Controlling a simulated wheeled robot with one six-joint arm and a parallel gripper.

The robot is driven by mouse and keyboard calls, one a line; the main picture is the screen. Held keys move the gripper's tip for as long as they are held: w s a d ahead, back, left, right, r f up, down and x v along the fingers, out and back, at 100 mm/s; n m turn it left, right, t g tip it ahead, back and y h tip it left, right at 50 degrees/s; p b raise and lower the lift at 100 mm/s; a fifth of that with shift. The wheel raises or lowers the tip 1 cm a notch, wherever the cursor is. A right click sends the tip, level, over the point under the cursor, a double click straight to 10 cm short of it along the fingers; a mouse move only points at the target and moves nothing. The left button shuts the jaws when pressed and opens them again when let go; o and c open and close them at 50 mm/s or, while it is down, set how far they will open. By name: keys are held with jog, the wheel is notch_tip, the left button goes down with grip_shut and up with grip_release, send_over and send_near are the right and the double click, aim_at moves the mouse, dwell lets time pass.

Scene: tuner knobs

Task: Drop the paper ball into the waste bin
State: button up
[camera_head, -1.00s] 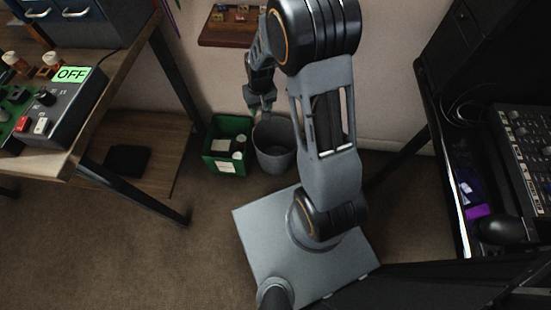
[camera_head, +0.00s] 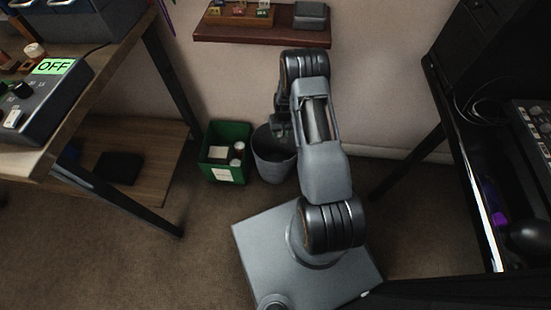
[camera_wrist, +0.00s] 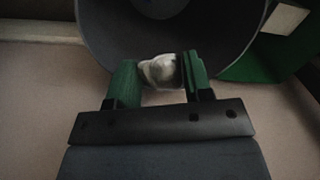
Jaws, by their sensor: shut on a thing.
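My gripper (camera_wrist: 160,75) is shut on the pale, crumpled paper ball (camera_wrist: 161,70), which sits between its two green fingers in the wrist view. The grey round waste bin (camera_head: 272,160) stands on the floor by the wall in the head view. Its dark opening and rim (camera_wrist: 100,38) fill the top of the wrist view, just beyond the ball. In the head view my gripper (camera_head: 281,132) is at the bin's mouth, and the paper ball is hidden there. I cannot tell whether the ball is inside the rim.
A green bin (camera_head: 226,174) with several items in it stands directly left of the waste bin. A wooden wall shelf (camera_head: 262,35) is above. A workbench (camera_head: 100,80) is at left and a dark desk (camera_head: 470,170) at right. The carpet at front left is clear.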

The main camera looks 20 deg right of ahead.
notch_tip(320, 180, down, 5)
jog(key=b, duration=0.3)
jog(key=shift+f, duration=0.15)
jog(key=o, duration=0.9)
jog(key=shift+o, duration=0.2)
jog(key=r+p, duration=0.1)
jog(key=r, duration=0.3)
jog(key=r+p, duration=0.2)
jog(key=r, duration=0.3)
jog(key=r+p, duration=0.1)
jog(key=r, duration=0.3)
jog(key=shift+s+d+r+p, duration=0.15)
jog(key=shift+d+r+p, duration=0.2)
jog(key=shift+r, duration=0.05)
